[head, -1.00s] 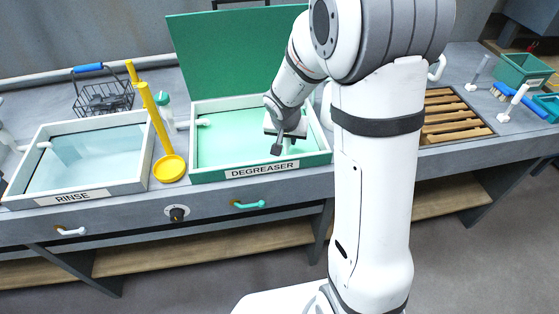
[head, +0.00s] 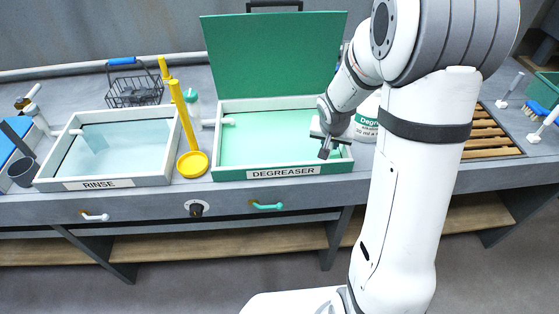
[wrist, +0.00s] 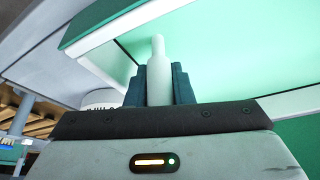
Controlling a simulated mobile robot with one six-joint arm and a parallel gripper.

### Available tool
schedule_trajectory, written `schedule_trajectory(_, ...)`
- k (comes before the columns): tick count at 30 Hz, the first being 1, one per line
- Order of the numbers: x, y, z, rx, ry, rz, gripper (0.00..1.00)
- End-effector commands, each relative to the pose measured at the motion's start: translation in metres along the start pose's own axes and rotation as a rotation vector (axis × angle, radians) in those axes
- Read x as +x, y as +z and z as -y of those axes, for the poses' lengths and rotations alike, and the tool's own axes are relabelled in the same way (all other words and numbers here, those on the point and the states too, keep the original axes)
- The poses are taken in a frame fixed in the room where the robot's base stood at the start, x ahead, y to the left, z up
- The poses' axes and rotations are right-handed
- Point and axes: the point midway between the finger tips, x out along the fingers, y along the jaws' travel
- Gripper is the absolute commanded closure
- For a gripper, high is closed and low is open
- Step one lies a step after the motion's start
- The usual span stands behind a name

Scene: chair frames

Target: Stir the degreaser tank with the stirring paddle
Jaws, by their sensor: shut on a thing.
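The degreaser tank (head: 283,172) has a white rim, a green front with its label, and pale green liquid. Its green lid (head: 270,55) stands open behind. My gripper (head: 325,149) is over the tank's front right part in the head view. In the wrist view its dark fingers (wrist: 158,88) are shut on a pale handle (wrist: 157,70) with a rounded end. The rest of this held thing is hidden, so I cannot tell whether it is the stirring paddle or whether it touches the liquid.
The rinse tank (head: 118,183) stands left. A yellow post with a round dish (head: 192,164) stands between the tanks. A white bottle (head: 366,118) is close behind my arm, right of the tank. A wire basket (head: 135,92) and wooden slats (head: 490,135) are also on the bench.

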Motion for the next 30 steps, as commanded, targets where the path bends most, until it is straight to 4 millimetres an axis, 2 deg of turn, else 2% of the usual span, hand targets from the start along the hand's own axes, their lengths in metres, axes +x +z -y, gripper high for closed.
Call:
schedule_trajectory(8,0.003,-0.009,-0.006,0.001,0.0,0.001,1.0)
schedule_trajectory(19,0.015,-0.039,-0.007,0.001,0.0,-0.004,1.0)
schedule_trajectory(30,0.025,-0.06,0.015,0.0,0.0,-0.005,1.0)
